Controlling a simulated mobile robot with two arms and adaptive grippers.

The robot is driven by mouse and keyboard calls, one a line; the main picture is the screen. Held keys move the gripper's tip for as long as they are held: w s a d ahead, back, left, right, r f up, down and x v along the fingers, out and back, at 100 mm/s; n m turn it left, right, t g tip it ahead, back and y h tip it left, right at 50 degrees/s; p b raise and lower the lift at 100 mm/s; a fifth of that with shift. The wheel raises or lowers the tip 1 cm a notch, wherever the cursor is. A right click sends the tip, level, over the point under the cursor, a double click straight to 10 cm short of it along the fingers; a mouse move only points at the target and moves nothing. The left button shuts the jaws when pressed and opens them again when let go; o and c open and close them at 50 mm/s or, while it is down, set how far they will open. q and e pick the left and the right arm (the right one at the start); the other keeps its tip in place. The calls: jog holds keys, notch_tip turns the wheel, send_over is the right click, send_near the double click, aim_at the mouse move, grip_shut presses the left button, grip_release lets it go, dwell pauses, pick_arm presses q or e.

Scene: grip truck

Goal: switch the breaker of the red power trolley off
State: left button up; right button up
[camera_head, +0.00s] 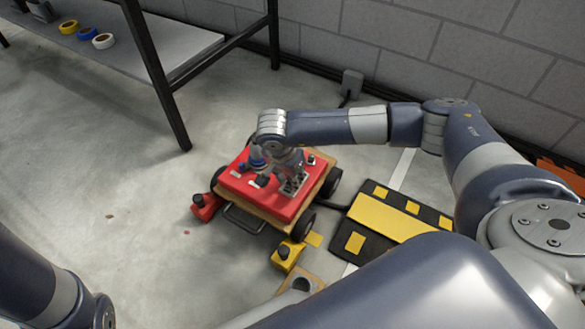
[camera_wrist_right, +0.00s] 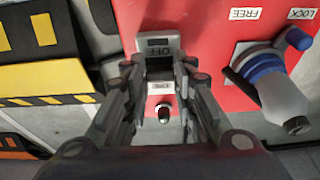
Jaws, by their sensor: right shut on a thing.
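The red power trolley (camera_head: 241,184) stands on the floor in the head view, with its red top panel facing up. My right gripper (camera_head: 291,184) is over the right part of that panel, pointing down. In the right wrist view the breaker (camera_wrist_right: 158,43) is a grey block with a dark recess and an OFF marking. The fingers of my right gripper (camera_wrist_right: 158,70) are shut on the breaker, one on each side. The fingers hide part of it, and I cannot tell its lever position. My left gripper is out of view.
A blue-collared connector (camera_wrist_right: 265,62) sits beside FREE and LOCK labels, close to the right finger. A small toggle (camera_wrist_right: 164,112) is below the breaker. A yellow-black cable ramp (camera_head: 385,215) lies right of the trolley, a yellow chock (camera_head: 287,254) in front. A workbench (camera_head: 150,65) stands behind left.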

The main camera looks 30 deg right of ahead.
jog(key=shift+s+a+f+t+h, duration=0.2)
jog(key=shift+t+h, duration=0.1)
jog(key=shift+h, duration=0.3)
jog(key=o, duration=1.1)
jog(key=shift+c, duration=0.2)
jog(key=shift+r, duration=0.1)
jog(key=shift+a+r, duration=0.1)
jog(key=shift+r, duration=0.2)
jog(key=v, duration=1.1)
jog(key=shift+r, duration=0.25)
